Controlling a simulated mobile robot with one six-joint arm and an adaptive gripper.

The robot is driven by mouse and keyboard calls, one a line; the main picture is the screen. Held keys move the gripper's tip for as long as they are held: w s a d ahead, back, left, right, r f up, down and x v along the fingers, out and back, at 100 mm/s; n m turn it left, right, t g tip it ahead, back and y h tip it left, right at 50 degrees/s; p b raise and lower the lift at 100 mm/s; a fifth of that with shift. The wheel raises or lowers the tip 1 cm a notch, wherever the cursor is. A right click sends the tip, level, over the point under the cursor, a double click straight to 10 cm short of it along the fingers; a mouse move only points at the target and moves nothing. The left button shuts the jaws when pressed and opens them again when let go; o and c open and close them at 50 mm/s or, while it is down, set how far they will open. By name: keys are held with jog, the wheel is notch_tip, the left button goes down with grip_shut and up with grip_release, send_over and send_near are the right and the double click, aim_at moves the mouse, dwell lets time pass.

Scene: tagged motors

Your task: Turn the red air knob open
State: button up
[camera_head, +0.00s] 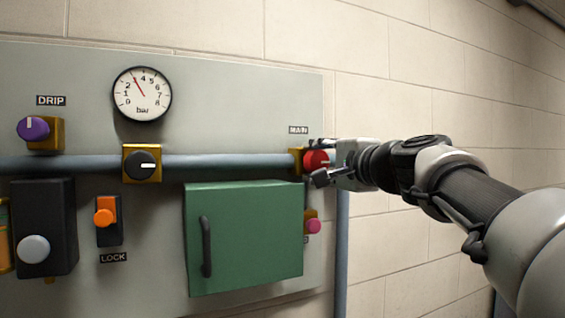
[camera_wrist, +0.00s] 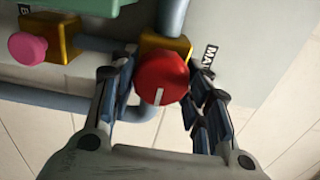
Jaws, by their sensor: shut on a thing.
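The red air knob (camera_head: 316,159) sits in a yellow block at the right end of the grey-blue horizontal pipe, below the MAIN label (camera_head: 298,130). In the wrist view the red knob (camera_wrist: 161,77) is round, with a white mark pointing towards the bottom of the picture. My gripper (camera_head: 317,162) reaches in from the right and is shut on the red knob. In the wrist view my gripper's (camera_wrist: 160,80) fingers stand on either side of the knob. The fingers partly cover the knob in the head view.
A green cabinet (camera_head: 244,240) juts out below left of the knob. A pink knob (camera_head: 313,227) sits just below, beside the cabinet. The wall at right is bare.

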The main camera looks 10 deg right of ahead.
jog(key=o, duration=1.1)
jog(key=shift+c, duration=0.2)
jog(key=v, duration=0.7)
jog(key=shift+s, duration=0.25)
